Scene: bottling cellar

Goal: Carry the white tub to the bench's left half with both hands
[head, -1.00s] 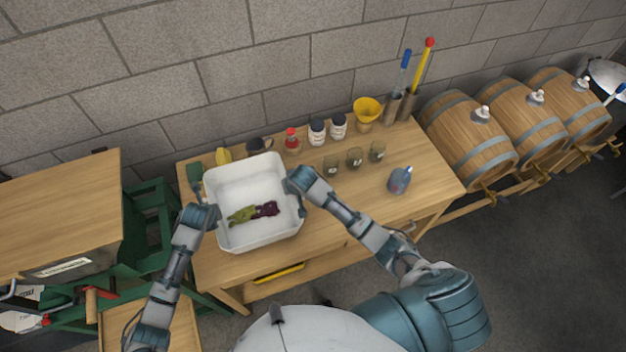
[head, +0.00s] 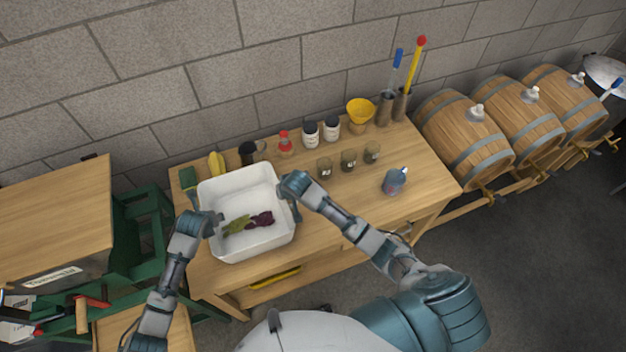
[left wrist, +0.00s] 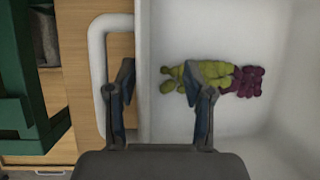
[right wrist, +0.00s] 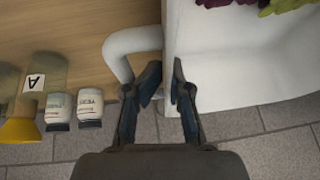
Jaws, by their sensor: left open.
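The white tub (head: 222,248) is at the bench's left end, with green and purple grapes (head: 248,222) on its floor. Its underside is hidden, so I cannot tell whether it touches the bench. My left gripper (head: 217,217) is open at the tub's left wall. In the left wrist view its fingers (left wrist: 160,90) are wide apart, one over the handle loop (left wrist: 97,75) and one over the tub's inside. My right gripper (head: 296,196) is at the right wall. In the right wrist view its fingers (right wrist: 167,82) are close together on the tub's wall, beside the handle (right wrist: 125,45).
Barrels (head: 462,135) stand right. A green-framed table (head: 50,215) stands left.

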